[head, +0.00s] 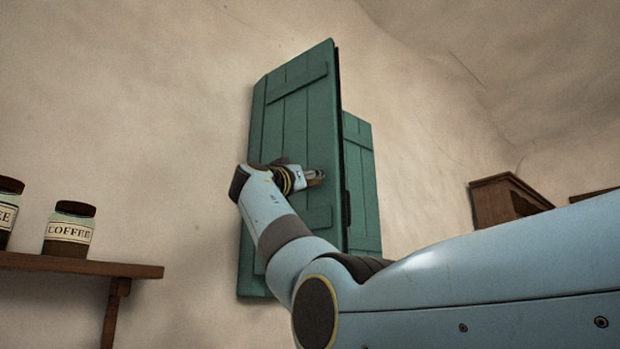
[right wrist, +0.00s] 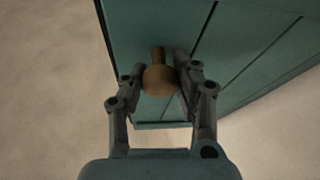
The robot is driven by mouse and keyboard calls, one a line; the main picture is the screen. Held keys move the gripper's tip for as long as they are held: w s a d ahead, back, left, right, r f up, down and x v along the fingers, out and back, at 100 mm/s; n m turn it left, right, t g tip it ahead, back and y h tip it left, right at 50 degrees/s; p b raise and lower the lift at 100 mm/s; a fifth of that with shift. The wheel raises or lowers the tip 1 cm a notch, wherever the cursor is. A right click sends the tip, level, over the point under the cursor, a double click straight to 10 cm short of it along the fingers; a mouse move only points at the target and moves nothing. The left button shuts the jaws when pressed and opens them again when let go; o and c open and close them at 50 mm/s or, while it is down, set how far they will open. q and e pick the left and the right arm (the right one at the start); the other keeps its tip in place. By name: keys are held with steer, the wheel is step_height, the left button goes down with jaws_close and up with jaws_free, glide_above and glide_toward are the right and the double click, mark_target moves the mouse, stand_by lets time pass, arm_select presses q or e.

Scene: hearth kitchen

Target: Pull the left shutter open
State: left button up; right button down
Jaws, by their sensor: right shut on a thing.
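The left shutter (head: 298,108) is a green plank panel on the wall in the head view. It stands swung out from the wall at an angle, with a dark gap along its right edge. The right shutter (head: 361,180) shows partly behind it. My right gripper (head: 314,177) is at the left shutter's face, near its right edge. In the right wrist view, my right gripper (right wrist: 160,75) is shut on a round brown knob (right wrist: 160,80) on the green shutter (right wrist: 235,45). My left gripper is not in view.
A wooden shelf (head: 125,269) with coffee jars (head: 70,230) is on the wall at the left. A brown wooden piece (head: 500,201) is on the wall at the right. My right arm crosses the lower right. The wall left of the shutter is bare.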

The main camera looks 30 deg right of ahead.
steer(key=shift+a, duration=0.1)
steer(key=c, duration=0.9)
jaws_free()
steer(key=shift+c, duration=0.2)
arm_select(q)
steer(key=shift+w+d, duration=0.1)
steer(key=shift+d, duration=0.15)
arm_select(e)
steer(key=v, duration=0.7)
steer(key=shift+a, duration=0.25)
steer(key=shift+s+f, duration=0.1)
steer(key=shift+f, duration=0.05)
steer(key=shift+f, duration=0.1)
